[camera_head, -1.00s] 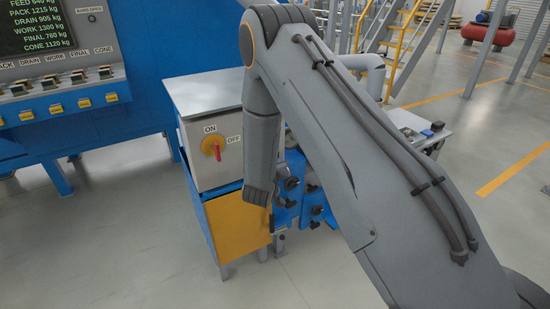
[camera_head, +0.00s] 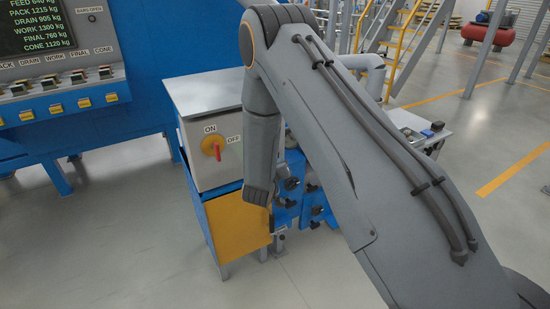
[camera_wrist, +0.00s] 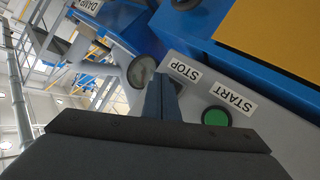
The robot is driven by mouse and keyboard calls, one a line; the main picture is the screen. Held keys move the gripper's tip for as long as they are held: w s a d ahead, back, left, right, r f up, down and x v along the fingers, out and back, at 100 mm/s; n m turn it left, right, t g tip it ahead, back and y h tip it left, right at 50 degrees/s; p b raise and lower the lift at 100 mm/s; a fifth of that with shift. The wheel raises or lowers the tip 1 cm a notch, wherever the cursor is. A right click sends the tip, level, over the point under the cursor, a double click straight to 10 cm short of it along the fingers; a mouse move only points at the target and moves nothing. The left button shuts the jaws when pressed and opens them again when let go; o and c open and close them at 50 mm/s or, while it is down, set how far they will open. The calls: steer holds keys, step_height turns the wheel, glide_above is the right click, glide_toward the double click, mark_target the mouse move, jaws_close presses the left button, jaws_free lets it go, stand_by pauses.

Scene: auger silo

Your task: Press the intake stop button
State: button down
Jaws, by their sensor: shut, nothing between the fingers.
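In the wrist view, a grey panel carries a STOP label (camera_wrist: 185,70) and a START label (camera_wrist: 233,99), both upside down in the picture. A green round button (camera_wrist: 215,117) sits by the START label. The stop button itself does not show; my gripper covers the area beside the STOP label. My gripper (camera_wrist: 160,92) is shut and empty, with its fingers over the panel close to that label. I cannot tell whether the fingertips touch anything. In the head view my arm hides the gripper and this panel.
A grey cabinet (camera_head: 188,98) with a yellow-and-red ON/OFF switch (camera_head: 213,147) stands left of my arm. A blue console (camera_head: 130,55) is at far left. A round gauge-like disc (camera_wrist: 141,71) is near my fingers. Open floor (camera_head: 90,240) lies in front.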

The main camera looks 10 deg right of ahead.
steer(key=shift+w, duration=0.1)
steer(key=shift+w+a, duration=0.15)
steer(key=shift+w, duration=0.15)
steer(key=shift+w+a+b, duration=0.15)
steer(key=shift+w+b, duration=0.2)
steer(key=shift+w, duration=0.1)
stand_by(0.7)
steer(key=shift+s, duration=0.1)
stand_by(0.4)
steer(key=shift+s+d+p, duration=0.3)
steer(key=shift+s+p, duration=0.15)
steer(key=shift+s, duration=0.3)
steer(key=shift+s+d+p, duration=0.25)
steer(key=shift+s+p, duration=0.1)
steer(key=shift+s, duration=0.45)
steer(key=shift+s+d+p, duration=0.25)
steer(key=shift+s+p, duration=0.1)
steer(key=shift+s, duration=0.45)
steer(key=shift+s+d+p, duration=0.25)
steer(key=shift+s+p, duration=0.1)
steer(key=shift+s, duration=0.45)
